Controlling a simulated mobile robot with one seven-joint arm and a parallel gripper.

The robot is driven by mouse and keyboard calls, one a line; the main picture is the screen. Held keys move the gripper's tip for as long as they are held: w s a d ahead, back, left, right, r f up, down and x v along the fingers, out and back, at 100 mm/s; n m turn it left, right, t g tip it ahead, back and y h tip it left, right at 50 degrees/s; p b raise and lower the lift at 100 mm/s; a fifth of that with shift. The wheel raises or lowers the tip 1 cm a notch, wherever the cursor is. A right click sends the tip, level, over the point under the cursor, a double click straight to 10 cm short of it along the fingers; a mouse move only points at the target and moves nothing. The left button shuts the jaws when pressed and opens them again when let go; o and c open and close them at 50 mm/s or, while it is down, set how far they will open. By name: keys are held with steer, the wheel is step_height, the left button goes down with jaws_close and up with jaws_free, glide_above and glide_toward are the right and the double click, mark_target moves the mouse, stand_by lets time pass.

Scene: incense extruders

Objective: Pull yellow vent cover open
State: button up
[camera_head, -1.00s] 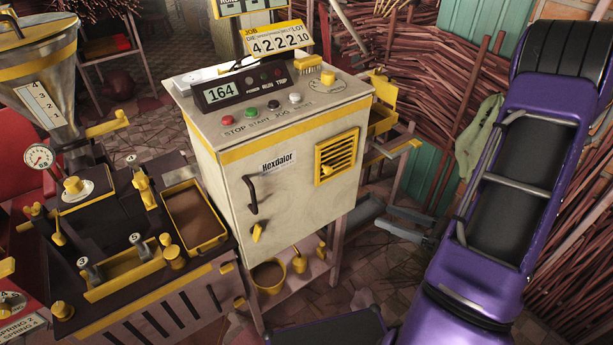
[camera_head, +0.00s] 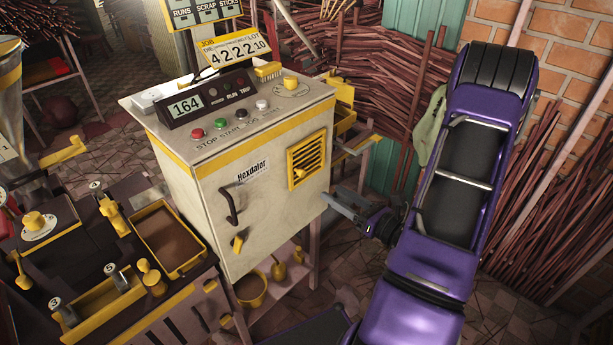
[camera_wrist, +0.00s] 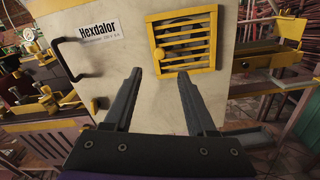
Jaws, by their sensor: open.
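The yellow vent cover (camera_head: 306,160) is a slatted square grille on the front of the cream Hexdalor cabinet (camera_head: 260,205), at its upper right. It looks shut, flush with the cabinet front. In the wrist view the vent cover (camera_wrist: 184,42) lies ahead, above and between my fingertips. My gripper (camera_head: 340,203) is just right of the cabinet's front in the head view, below and right of the vent. In the wrist view my gripper (camera_wrist: 160,74) is open, with nothing between its two grey fingers. The fingers appear apart from the cover.
A dark door handle (camera_head: 229,206) and a yellow latch (camera_head: 238,243) are on the cabinet's left side. A yellow-edged shelf (camera_head: 362,144) sticks out behind its right side. A dark machine with a yellow tray (camera_head: 166,240) stands left. Bundled sticks (camera_head: 385,65) line the back.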

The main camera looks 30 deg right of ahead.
mark_target(304, 174)
steer(key=x, duration=1)
steer(key=shift+w, duration=0.1)
jaws_close()
stand_by(1.1)
